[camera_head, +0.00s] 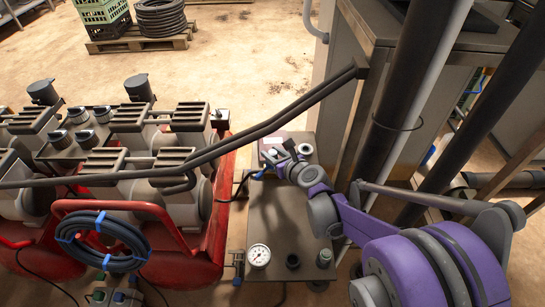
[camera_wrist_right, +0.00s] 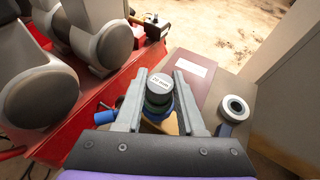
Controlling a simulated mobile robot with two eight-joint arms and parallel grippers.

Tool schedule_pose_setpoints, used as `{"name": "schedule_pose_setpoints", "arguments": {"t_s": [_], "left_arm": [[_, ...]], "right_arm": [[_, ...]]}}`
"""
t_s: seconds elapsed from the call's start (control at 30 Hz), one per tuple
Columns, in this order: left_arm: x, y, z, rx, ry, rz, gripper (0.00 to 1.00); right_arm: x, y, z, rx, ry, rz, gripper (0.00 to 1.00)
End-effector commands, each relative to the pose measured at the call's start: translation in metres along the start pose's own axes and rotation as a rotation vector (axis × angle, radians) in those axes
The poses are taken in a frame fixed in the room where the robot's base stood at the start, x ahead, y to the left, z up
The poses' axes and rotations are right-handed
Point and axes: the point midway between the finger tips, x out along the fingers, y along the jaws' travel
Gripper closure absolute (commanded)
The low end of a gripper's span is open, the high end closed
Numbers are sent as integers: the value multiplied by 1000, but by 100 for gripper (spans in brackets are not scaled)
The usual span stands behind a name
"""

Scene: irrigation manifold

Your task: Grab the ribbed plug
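In the right wrist view, a dark green-black round plug (camera_wrist_right: 158,92) with a pale lettered top stands between the two fingers of my right gripper (camera_wrist_right: 160,100). Its sides look stepped or ribbed. The fingers are apart, one on each side of it, with narrow gaps; contact cannot be made out. In the head view my right gripper (camera_head: 282,160) is over the far part of the grey bench top (camera_head: 275,211), and the plug is hard to make out there. My left gripper is not in view.
A red manifold frame (camera_head: 190,262) with grey valves stands left, a coiled blue-tied hose (camera_head: 103,240) at its front. A grey ring (camera_wrist_right: 235,108) is right of the gripper.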

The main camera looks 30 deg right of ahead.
Motion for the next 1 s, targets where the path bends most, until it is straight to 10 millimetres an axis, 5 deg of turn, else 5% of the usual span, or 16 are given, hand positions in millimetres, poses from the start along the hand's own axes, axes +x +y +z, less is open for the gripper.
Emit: {"name": "schedule_pose_setpoints", "arguments": {"t_s": [0.2,0.57,1.0], "left_arm": [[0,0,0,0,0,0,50],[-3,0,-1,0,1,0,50],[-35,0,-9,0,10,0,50]], "right_arm": [[0,0,0,0,0,0,100],[-3,0,6,0,0,0,100],[-34,0,80,0,-1,0,100]]}}
